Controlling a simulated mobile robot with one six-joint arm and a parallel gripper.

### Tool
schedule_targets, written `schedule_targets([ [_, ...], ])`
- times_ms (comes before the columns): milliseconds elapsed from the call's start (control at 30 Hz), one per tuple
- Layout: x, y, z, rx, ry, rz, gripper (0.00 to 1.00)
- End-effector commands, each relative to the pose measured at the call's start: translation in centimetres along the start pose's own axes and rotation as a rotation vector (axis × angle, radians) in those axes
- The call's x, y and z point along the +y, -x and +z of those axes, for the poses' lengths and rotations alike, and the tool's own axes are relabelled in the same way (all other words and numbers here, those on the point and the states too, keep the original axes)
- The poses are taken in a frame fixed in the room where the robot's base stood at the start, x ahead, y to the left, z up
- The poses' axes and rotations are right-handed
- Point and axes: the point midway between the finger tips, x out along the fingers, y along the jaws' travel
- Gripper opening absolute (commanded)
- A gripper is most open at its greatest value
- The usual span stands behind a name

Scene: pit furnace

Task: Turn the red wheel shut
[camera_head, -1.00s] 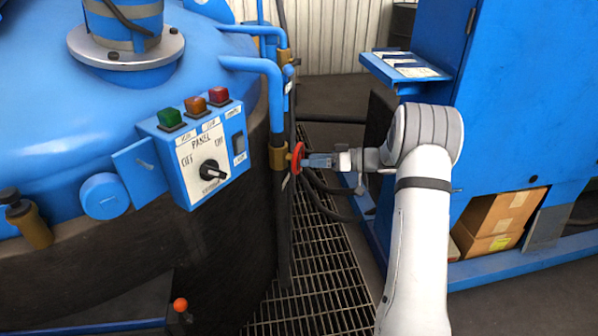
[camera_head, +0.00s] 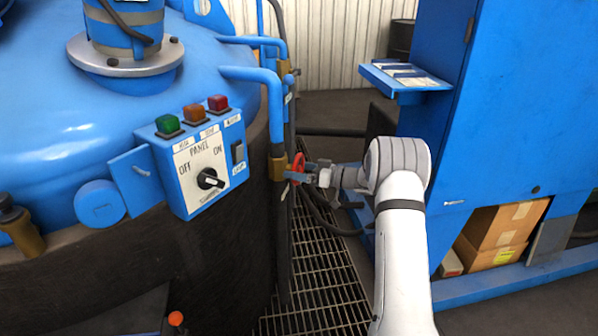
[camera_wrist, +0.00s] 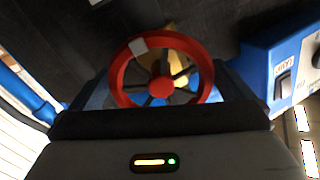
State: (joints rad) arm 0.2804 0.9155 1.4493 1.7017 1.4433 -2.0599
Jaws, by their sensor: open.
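The red wheel (camera_head: 298,168) sits on a brass valve (camera_head: 278,166) on the blue pipe at the furnace's right side. In the wrist view the red wheel (camera_wrist: 120,72) shows nearly face on, with dark spokes, a red hub and a pale mark at its upper left rim. My gripper (camera_head: 304,177) is at the wheel, reaching in from the right. In the wrist view my gripper (camera_wrist: 162,92) has its blue fingers apart, one on each side of the wheel. I cannot tell whether the fingers touch the rim.
The control panel (camera_head: 205,170) with its black knob and coloured buttons is left of the wheel. A blue cabinet (camera_head: 490,130) with a small shelf (camera_head: 405,77) stands to the right. Black hoses (camera_head: 325,222) hang below the wheel over a floor grating (camera_head: 315,275).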

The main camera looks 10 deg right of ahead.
Motion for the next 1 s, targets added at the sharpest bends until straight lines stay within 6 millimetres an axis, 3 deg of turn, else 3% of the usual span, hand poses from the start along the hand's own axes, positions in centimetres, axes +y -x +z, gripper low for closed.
schedule_targets([
  [167, 0.00, 0.00, 0.00, 0.000, 0.000, 0.000, 1.00],
  [567, 0.00, 0.03, 0.00, 0.000, -0.001, 0.000, 0.67],
  [1000, 0.02, 0.04, 0.16, 0.000, -0.099, 0.001, 0.67],
])
